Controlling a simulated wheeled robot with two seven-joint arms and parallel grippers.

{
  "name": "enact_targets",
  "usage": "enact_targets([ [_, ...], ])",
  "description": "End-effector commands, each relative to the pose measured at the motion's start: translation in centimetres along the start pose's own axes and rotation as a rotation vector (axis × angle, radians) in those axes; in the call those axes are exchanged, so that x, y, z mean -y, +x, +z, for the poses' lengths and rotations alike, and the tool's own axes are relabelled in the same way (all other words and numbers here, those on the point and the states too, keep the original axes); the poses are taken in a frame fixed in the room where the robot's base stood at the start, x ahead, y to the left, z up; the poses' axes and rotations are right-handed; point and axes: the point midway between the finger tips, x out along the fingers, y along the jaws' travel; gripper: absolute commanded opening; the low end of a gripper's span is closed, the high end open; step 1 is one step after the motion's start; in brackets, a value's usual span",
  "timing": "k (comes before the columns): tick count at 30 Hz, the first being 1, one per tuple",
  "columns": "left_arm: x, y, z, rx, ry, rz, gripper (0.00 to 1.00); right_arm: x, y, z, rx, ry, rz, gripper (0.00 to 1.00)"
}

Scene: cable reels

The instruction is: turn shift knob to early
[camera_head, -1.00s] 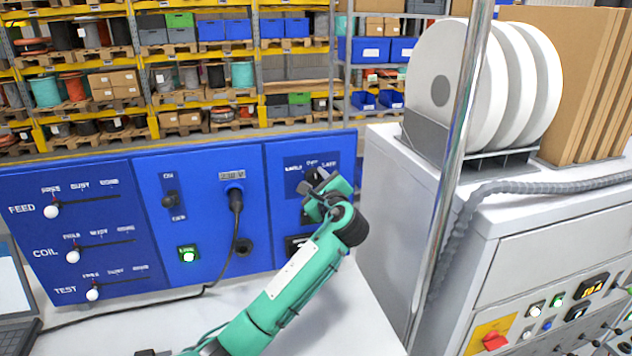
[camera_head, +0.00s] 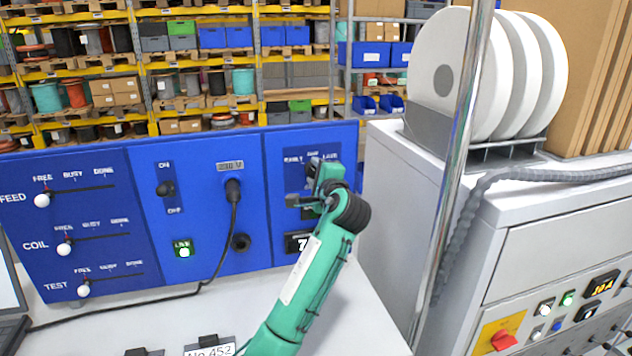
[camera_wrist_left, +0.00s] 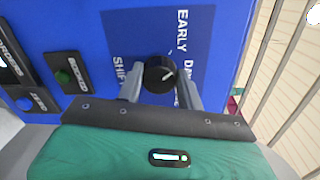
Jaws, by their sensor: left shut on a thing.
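The black shift knob (camera_wrist_left: 159,74) sits on the blue panel in the left wrist view, between the fingers of my left gripper (camera_wrist_left: 160,88). The gripper is shut on it, one finger on each side. A light mark shows on the knob's face; its exact setting is hard to read. The EARLY label (camera_wrist_left: 182,31) is beside the knob, DAY is partly covered by a finger, and LATE is out of that view. In the head view my left gripper (camera_head: 314,176) is at the right section of the blue panel (camera_head: 240,145) and hides most of the knob. My right gripper is not in view.
The panel also has FEED, COIL and TEST sliders with white knobs (camera_head: 42,200), an ON/OFF switch (camera_head: 166,189) and a plugged black cable (camera_head: 235,210). A metal pole (camera_head: 450,190) and a white cabinet (camera_head: 392,190) stand to the right.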

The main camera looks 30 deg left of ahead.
Motion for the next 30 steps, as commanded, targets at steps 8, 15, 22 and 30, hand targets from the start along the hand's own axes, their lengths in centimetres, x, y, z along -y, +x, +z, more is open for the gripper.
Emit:
enact_targets([
  [8,-0.5,0.0,-0.1,-0.009,-0.217,0.010,0.14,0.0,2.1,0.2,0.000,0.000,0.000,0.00],
  [15,-0.5,0.0,-0.1,-0.012,-0.333,0.015,0.14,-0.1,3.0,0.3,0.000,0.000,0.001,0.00],
  [22,-0.4,0.0,-0.1,-0.015,-0.383,0.016,0.14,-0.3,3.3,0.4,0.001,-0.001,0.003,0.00],
  [30,-0.3,0.0,-0.1,-0.015,-0.393,0.017,0.14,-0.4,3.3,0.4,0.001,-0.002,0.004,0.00],
])
